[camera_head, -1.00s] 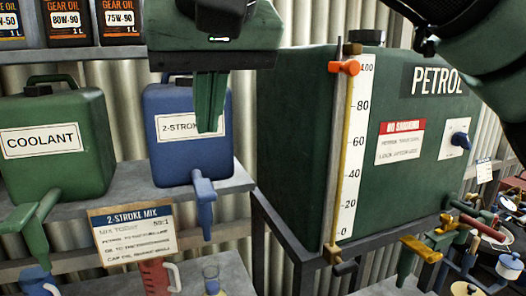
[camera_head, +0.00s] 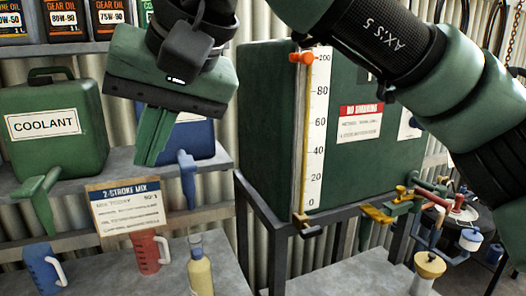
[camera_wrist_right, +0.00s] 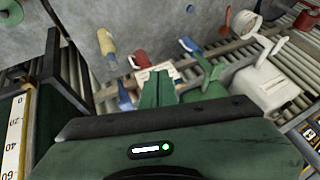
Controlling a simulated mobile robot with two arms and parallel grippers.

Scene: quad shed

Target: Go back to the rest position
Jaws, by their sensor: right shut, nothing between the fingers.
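My right gripper (camera_head: 152,136) is in the head view, in front of the blue 2-stroke container (camera_head: 195,135) and hiding much of it. Its green fingers are together and empty, pointing down. It also shows in the right wrist view (camera_wrist_right: 157,88), with the fingers shut. My right arm (camera_head: 400,70) reaches in from the upper right across the front of the petrol tank. My left gripper is not in either view.
The green petrol tank (camera_head: 265,130) with its gauge (camera_head: 315,125) stands right of the gripper. The coolant container (camera_head: 55,125) is at left. Below are a 2-stroke mix sign (camera_head: 125,208), a red jug (camera_head: 148,252), a blue jug (camera_head: 42,268) and a yellow bottle (camera_head: 200,272).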

